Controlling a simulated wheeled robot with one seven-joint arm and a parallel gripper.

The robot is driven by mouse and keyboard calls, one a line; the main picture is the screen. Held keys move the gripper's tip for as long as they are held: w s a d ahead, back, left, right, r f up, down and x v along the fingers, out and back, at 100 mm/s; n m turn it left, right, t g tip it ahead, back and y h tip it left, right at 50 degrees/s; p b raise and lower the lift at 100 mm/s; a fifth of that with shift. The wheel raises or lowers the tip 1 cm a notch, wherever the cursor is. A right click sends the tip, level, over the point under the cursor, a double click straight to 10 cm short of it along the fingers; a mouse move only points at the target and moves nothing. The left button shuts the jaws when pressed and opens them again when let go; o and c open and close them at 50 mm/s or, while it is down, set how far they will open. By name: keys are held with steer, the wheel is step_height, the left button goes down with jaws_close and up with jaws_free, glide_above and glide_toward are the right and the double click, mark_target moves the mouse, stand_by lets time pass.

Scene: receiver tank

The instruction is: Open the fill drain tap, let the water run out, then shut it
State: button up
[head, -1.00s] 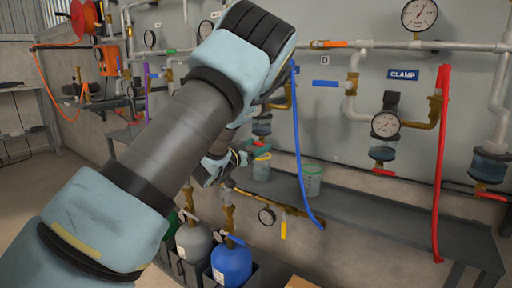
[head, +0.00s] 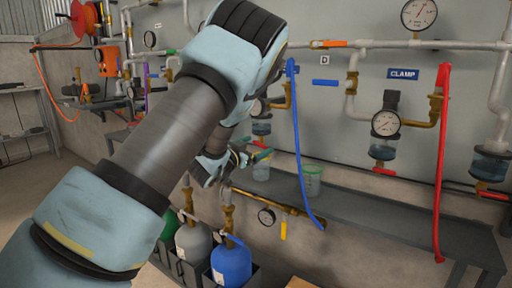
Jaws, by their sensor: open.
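My gripper (head: 240,160) is open in front of the lower wall at the centre left, below a small water bowl (head: 262,128). The bowl holds bluish water and is partly hidden behind my arm. A reddish tap handle shows just below it, largely covered by my gripper's tips. I cannot tell whether the tips touch the handle, or how it is turned. A clear cup (head: 261,173) stands on the shelf below. No readable label shows which tap is the fill drain.
Other water bowls hang at the middle right (head: 383,152) and far right (head: 489,166). A green bucket (head: 312,180) stands on the grey shelf (head: 370,205). A blue hose (head: 298,140) and red hose (head: 439,165) hang nearby. Gas bottles (head: 231,265) stand below.

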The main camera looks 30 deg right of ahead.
steer(key=shift+a, duration=0.1)
steer(key=v, duration=1)
steer(key=shift+s+a, duration=0.2)
steer(key=shift+a, duration=0.1)
steer(key=shift+c, duration=0.4)
